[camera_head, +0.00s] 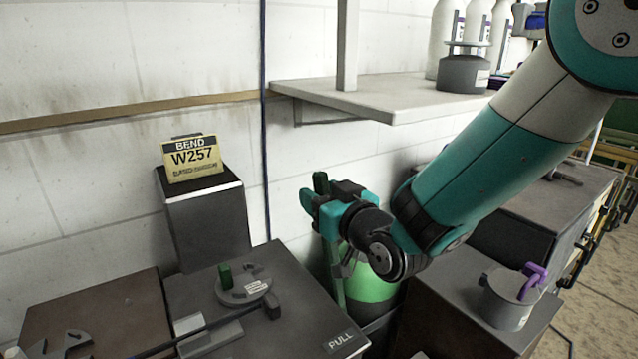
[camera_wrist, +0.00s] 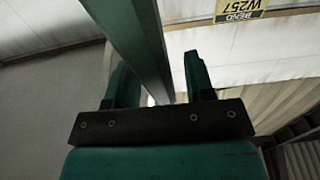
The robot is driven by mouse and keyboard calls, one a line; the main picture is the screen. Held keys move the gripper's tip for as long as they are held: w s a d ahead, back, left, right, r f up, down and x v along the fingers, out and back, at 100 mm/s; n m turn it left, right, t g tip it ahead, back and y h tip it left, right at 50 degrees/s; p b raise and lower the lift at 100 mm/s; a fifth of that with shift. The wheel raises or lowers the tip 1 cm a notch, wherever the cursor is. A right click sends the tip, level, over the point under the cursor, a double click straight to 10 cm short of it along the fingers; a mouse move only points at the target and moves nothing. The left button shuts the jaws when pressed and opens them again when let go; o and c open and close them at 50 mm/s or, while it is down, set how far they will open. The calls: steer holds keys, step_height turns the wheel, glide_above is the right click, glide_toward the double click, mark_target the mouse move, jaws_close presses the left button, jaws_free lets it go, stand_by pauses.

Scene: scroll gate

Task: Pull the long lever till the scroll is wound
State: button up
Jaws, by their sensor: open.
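A long green bar, seemingly the long lever (camera_wrist: 135,35), runs from the top of the wrist view down between my gripper's two fingers (camera_wrist: 157,75). The jaws are open; I cannot tell whether either finger touches the bar. In the head view, my gripper (camera_head: 325,205) is above the back right of the grey bench, by the wall. A dark green tip (camera_head: 321,183) rises above it and a green upright (camera_head: 336,272) shows below; they may be parts of the same bar. A green cylinder (camera_head: 372,288) stands below my wrist. I cannot identify the scroll.
The grey bench (camera_head: 285,290) carries a "PULL" label (camera_head: 340,341) and a round plate (camera_head: 243,291) with a green peg. A "BEND W257" sign (camera_head: 193,160) stands on a dark box. A shelf (camera_head: 390,102) with bottles overhangs behind. A grey pot (camera_head: 508,302) stands right.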

steer(key=shift+w+a, duration=0.3)
steer(key=shift+w, duration=0.1)
steer(key=shift+c, duration=0.2)
jaws_close()
steer(key=shift+s+b, duration=0.15)
steer(key=shift+b, duration=0.2)
